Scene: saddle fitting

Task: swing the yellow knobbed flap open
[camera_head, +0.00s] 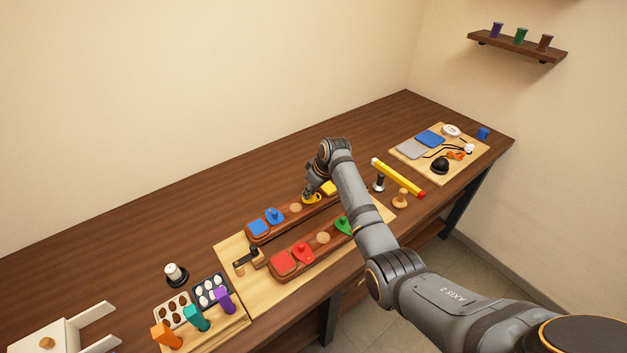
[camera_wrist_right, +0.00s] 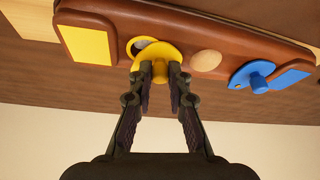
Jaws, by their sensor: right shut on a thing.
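The yellow knobbed flap (camera_wrist_right: 172,52) is a round disc with an upright knob, on the far wooden rail (camera_head: 273,234). My right gripper (camera_wrist_right: 160,76) is shut on its knob, with one finger on each side. In the wrist view a pale, dark-edged opening (camera_wrist_right: 139,44) shows beside the disc, partly covered by it. In the head view the yellow flap (camera_head: 315,199) shows below my right gripper (camera_head: 308,193), which partly hides it. My left gripper is not in view.
Beside the flap are a yellow square (camera_wrist_right: 87,44), a pale wooden disc (camera_wrist_right: 206,61) and a blue knobbed flap (camera_wrist_right: 258,76). A nearer rail carries a red flap (camera_head: 303,252) and a green flap (camera_head: 343,225). A yellow bar (camera_head: 398,178) lies to the right. The back of the table is clear.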

